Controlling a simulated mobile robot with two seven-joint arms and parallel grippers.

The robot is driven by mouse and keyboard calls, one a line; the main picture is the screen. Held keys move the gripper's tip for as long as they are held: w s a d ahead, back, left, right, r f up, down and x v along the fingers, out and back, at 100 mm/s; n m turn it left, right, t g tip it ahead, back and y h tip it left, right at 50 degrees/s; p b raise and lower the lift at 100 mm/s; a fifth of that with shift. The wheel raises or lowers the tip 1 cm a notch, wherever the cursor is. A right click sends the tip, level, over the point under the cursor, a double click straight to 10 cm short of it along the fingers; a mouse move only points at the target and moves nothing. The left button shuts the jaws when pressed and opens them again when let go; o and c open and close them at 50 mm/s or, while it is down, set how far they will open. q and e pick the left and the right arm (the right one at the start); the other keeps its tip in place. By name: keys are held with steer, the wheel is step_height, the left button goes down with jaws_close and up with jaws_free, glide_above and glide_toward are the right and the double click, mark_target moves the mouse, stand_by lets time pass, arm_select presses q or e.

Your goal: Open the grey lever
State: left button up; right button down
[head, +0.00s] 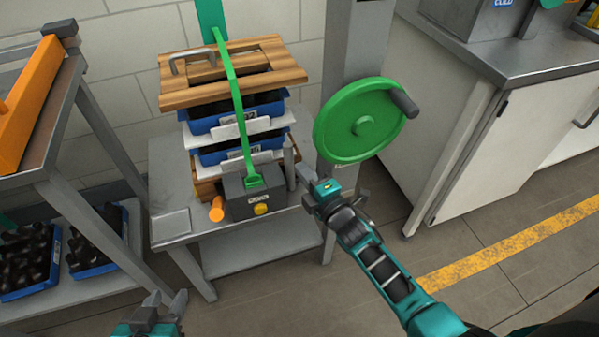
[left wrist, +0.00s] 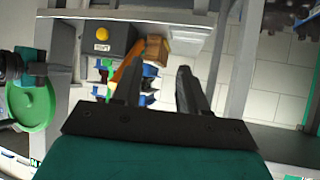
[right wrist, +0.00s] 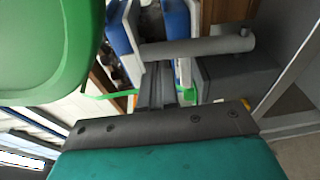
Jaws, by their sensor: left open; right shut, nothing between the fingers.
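The grey lever (head: 289,160) is a plain cylinder standing upright at the right side of the tray stack, just behind the dark grey box (head: 237,205). In the right wrist view the lever (right wrist: 195,48) lies across the picture, just beyond my right fingertips. My right gripper (head: 305,180) is shut and empty, close beside the lever's lower part; I cannot tell whether they touch. It also shows in the right wrist view (right wrist: 160,82). My left gripper (head: 167,304) is open and empty, low in front of the table. It also shows in the left wrist view (left wrist: 157,75).
A green bar (head: 236,100) runs down over the stacked blue trays (head: 233,120) to the box. The box has a yellow button (head: 261,209) and an orange cylinder (head: 217,209) beside it. A green handwheel (head: 345,135) stands above my right gripper. A rack (head: 90,200) stands left.

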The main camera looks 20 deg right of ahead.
arm_select(q)
steer(key=shift+s+a+r+p, duration=0.15)
steer(key=shift+s+a+p, duration=0.35)
steer(key=shift+p, duration=0.25)
arm_select(e)
steer(key=r+v, duration=0.1)
steer(key=v, duration=0.9)
steer(key=shift+s, duration=0.25)
steer(key=shift+d, duration=0.1)
arm_select(q)
steer(key=p, duration=0.1)
steer(key=r+p, duration=0.1)
steer(key=a+r+p, duration=0.1)
steer(key=shift+s+y, duration=0.3)
steer(key=shift+y, duration=0.1)
arm_select(e)
steer(key=s+a+m+g+h, duration=0.1)
steer(key=s+m+g+h, duration=0.1)
steer(key=s+m+g, duration=0.4)
steer(key=s+m, duration=0.5)
steer(key=m, duration=0.7)
steer(key=shift+s+a+g, duration=0.2)
steer(key=shift+s+g, duration=0.1)
steer(key=shift+s, duration=0.05)
arm_select(q)
steer(key=shift+d, duration=0.15)
arm_select(e)
steer(key=shift+f, duration=0.1)
